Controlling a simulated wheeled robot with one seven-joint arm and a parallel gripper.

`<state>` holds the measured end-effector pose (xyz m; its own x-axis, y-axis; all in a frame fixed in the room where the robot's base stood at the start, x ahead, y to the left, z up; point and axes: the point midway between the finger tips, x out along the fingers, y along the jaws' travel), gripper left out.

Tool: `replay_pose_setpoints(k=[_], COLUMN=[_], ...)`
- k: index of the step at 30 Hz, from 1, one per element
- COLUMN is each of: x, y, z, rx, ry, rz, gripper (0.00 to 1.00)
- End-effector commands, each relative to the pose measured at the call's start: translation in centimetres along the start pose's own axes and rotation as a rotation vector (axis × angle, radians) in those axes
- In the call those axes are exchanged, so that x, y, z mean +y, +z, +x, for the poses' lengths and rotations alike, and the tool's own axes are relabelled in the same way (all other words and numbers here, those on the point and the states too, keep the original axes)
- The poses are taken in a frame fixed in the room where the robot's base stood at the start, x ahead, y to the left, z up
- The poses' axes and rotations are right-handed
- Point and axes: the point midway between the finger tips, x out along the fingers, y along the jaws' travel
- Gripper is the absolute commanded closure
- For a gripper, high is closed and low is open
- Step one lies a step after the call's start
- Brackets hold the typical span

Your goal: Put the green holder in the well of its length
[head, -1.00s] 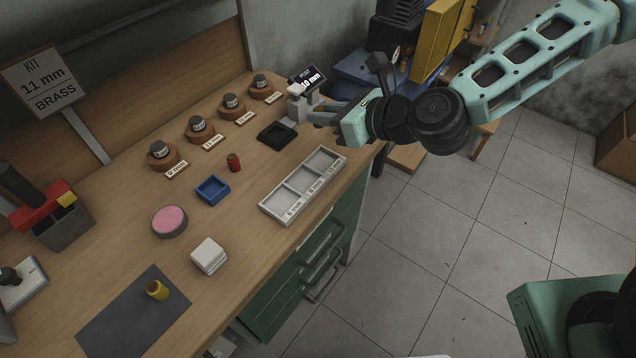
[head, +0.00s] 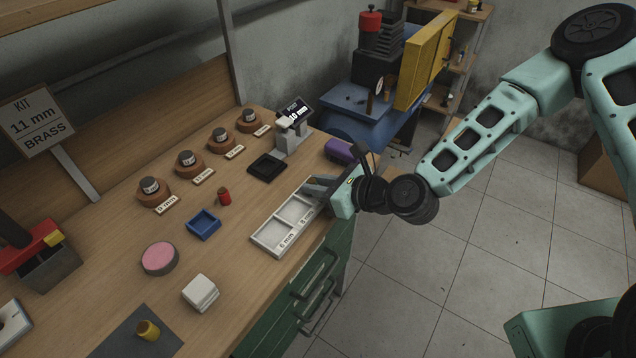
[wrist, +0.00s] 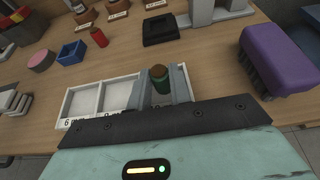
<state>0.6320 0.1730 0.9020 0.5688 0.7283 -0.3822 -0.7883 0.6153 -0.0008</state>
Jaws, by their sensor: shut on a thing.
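The green holder (wrist: 161,83), with a brown top, is upright between the fingers of my gripper (wrist: 160,90) in the wrist view. My gripper (head: 319,187) is shut on it over the right end of the white three-well tray (head: 264,246). The left and middle wells look empty; the tray (wrist: 100,99) also shows in the wrist view. The fingers hide the right well, so I cannot tell whether the holder's bottom is inside it. A front label reads 6 mm; the middle one is small. The holder is hidden in the head view.
A measuring stand (head: 290,140) with a display (head: 296,110) reading 10 mm stands behind the tray. A black tray (head: 267,167), a red holder (head: 224,197) and a blue tray (head: 203,224) lie left. A purple brush (wrist: 278,58) is close on the right.

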Motion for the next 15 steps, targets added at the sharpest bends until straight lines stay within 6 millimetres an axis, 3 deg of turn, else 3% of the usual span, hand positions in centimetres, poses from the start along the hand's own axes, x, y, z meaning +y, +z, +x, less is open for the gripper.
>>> replay_pose_setpoints(k=[7,8,9,10,15], x=[0.02,0.02,0.02,0.02,0.02], y=[-0.40,-0.32,-0.27,-0.27,-0.27], z=[0.17,0.14,0.12,0.12,0.11], rx=[0.000,0.000,0.000,0.000,0.000], ry=[0.001,0.001,0.001,0.001,0.001], rz=[0.002,0.001,0.001,0.001,0.001], gripper=[1.00,0.74,0.63,0.58,0.58])
